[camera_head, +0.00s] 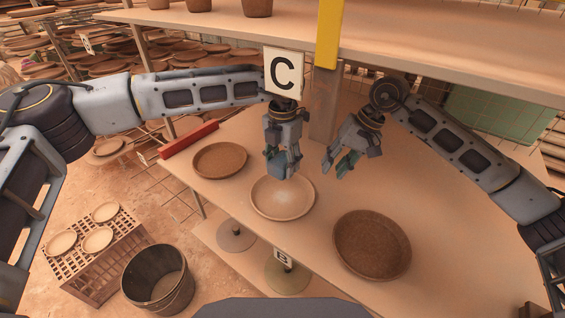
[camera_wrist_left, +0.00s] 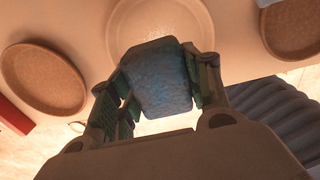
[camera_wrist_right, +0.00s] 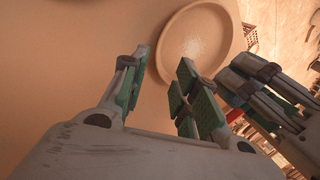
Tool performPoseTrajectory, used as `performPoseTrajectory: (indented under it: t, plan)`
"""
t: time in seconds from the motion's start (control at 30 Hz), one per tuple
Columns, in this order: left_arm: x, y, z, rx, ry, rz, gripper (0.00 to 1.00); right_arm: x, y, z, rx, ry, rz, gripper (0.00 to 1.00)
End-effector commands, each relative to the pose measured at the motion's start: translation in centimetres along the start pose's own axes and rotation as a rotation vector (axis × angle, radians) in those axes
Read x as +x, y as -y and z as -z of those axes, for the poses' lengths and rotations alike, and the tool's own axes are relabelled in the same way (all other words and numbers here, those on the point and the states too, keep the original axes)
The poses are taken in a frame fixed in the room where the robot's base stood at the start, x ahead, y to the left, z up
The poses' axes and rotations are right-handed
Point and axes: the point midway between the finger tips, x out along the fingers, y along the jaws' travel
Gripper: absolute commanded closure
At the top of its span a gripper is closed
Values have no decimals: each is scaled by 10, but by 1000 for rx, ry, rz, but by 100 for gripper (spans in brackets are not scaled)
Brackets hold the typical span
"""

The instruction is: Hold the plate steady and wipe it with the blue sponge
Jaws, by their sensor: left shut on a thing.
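The pale plate (camera_head: 283,205) lies on the table between two brown dishes. It also shows in the left wrist view (camera_wrist_left: 150,20) and in the right wrist view (camera_wrist_right: 196,38). My left gripper (camera_head: 283,172) is shut on the blue sponge (camera_head: 277,166) at the plate's far edge. The sponge fills the jaws in the left wrist view (camera_wrist_left: 157,80); whether it touches the plate I cannot tell. My right gripper (camera_head: 344,164) is open and empty, to the right of the plate and apart from it, with green pads on its fingers.
A brown dish (camera_head: 220,160) lies left of the plate, and a larger one (camera_head: 372,245) lies at the right front. A red bar (camera_head: 189,140) lies at the table's left edge. A post with a C sign (camera_head: 284,74) and a shelf stand behind. A bucket (camera_head: 158,281) stands on the floor.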

Motion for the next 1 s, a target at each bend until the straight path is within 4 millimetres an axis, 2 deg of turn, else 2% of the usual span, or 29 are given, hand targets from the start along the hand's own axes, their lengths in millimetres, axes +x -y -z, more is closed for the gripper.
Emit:
performPoseTrajectory:
  t: [0.37, 1.0]
  plan:
    - [0, 0, 0, 2, 0, 0, 71, 11, 0, 0, 0, 2, -1, 70]
    - [0, 0, 0, 2, 0, 0, 71, 83, 0, -1, 0, 3, 0, 70]
